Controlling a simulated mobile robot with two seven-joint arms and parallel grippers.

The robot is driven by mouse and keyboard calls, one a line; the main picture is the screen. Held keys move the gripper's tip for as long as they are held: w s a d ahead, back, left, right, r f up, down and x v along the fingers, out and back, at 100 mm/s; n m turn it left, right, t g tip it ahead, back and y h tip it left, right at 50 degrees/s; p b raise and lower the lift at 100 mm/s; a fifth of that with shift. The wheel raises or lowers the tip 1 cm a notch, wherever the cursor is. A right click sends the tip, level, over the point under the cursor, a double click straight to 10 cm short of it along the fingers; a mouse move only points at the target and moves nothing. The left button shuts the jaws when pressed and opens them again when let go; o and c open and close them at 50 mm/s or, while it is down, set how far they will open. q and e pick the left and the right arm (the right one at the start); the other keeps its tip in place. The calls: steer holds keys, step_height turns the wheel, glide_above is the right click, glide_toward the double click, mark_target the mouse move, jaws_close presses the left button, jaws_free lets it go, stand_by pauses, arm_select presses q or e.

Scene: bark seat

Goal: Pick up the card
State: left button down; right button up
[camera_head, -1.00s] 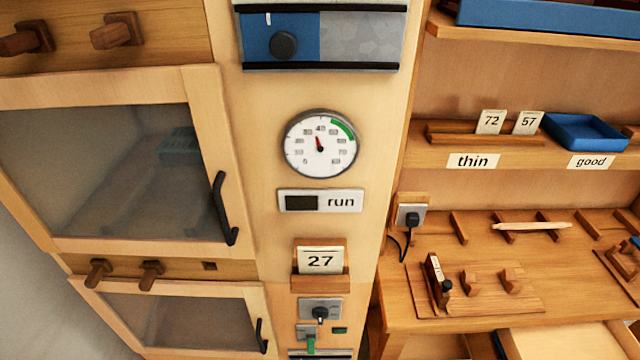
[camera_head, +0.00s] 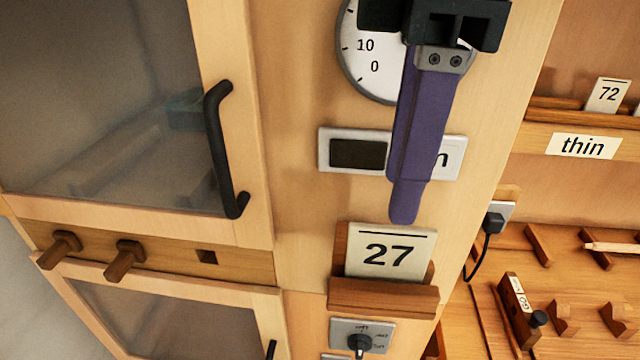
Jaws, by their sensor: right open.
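The card marked 27 (camera_head: 388,253) stands upright in a small wooden holder (camera_head: 383,297) on the cabinet's front post. My right gripper (camera_head: 405,212) comes down from the top, with a purple finger pointing down and its tip just above the card's upper edge in the picture. It is open and empty; its fingers line up in this view, so the gap between them does not show. It hides part of the dial (camera_head: 375,60) and of the run label (camera_head: 358,153). My left gripper is not in view.
A glass-fronted door with a black handle (camera_head: 222,150) is at left, above wooden pegs (camera_head: 125,260). A switch plate (camera_head: 360,338) lies below the holder. At right are a plug (camera_head: 494,220), a shelf with a card marked 72 (camera_head: 608,95), and a bench with a plane (camera_head: 518,310).

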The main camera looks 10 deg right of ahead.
mark_target(394, 227)
steer(key=shift+w+d, duration=0.4)
steer(key=shift+w, duration=0.1)
steer(key=shift+w+d, duration=0.1)
steer(key=shift+w, duration=0.05)
step_height(394, 227, down, 4)
steer(key=shift+p, duration=0.65)
steer(key=shift+f+p, duration=0.3)
steer(key=shift+f, duration=0.05)
step_height(394, 227, down, 4)
steer(key=shift+r+p, duration=0.1)
steer(key=shift+p, duration=0.7)
steer(key=shift+f, duration=0.45)
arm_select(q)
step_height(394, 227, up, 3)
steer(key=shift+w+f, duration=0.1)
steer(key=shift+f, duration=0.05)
arm_select(e)
steer(key=shift+c, duration=0.3)
jaws_close()
